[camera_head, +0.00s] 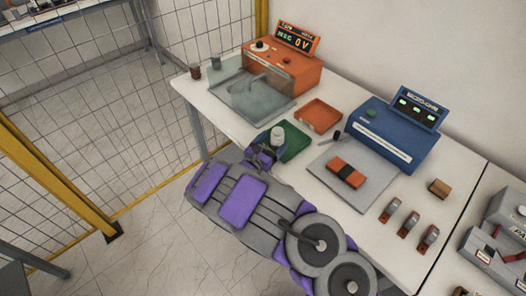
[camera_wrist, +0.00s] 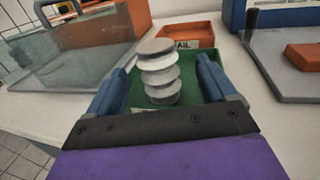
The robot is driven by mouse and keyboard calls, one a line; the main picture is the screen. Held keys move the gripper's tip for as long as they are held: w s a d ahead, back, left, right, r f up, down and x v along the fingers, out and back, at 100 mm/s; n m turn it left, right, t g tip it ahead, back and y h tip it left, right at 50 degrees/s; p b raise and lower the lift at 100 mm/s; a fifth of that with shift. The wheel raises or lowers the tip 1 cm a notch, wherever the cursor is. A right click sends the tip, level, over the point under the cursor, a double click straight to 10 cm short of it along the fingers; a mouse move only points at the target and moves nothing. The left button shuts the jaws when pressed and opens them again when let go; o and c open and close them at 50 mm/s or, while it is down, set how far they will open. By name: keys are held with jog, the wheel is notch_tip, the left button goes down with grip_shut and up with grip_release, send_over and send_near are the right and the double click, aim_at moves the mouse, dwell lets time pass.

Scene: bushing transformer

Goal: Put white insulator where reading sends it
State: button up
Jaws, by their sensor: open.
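The white insulator (camera_head: 277,138), a ribbed stack of discs with a grey top, stands upright on the green tray (camera_head: 295,146). It also shows in the wrist view (camera_wrist: 160,75), between the fingers of my gripper (camera_wrist: 163,68). My gripper (camera_head: 263,156) is open, with a finger on each side and visible space around the insulator. An orange tray (camera_head: 318,115) lies behind the green one; its label, partly hidden in the wrist view (camera_wrist: 180,33), ends in "AIL". The orange tester (camera_head: 285,69) has a display (camera_head: 297,38) showing "0 V"; its smaller text is unclear.
A clear-covered box (camera_head: 252,97) stands left of the trays. A blue machine (camera_head: 388,133) and a grey plate (camera_head: 352,178) with an orange-black block (camera_head: 346,172) are right. Several small clamp-like parts (camera_head: 409,223) sit front right. Mesh fencing (camera_head: 110,120) borders the left.

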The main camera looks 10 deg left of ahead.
jog(key=p+v, duration=0.1)
jog(key=v, duration=0.6)
jog(key=shift+s, duration=0.4)
jog(key=s+d+r+m+g+h, duration=0.2)
jog(key=d+r+m+g+h, duration=0.4)
jog(key=d, duration=0.7)
jog(key=s+d+r+m+g+h, duration=0.2)
jog(key=d+r+m+g, duration=0.2)
jog(key=d+r+m, duration=0.55)
jog(key=s+d+r+m+g, duration=0.45)
jog(key=s+d, duration=0.25)
jog(key=d, duration=0.3)
jog(key=s+d+m+g+y, duration=0.3)
jog(key=s+m+g+y, duration=0.3)
jog(key=s, duration=1.1)
jog(key=s+a+m+t+y, duration=0.2)
jog(key=s+a+m+y, duration=0.3)
jog(key=s+a+y, duration=0.4)
jog(key=shift+s+a, duration=0.7)
jog(key=shift+s, duration=0.45)
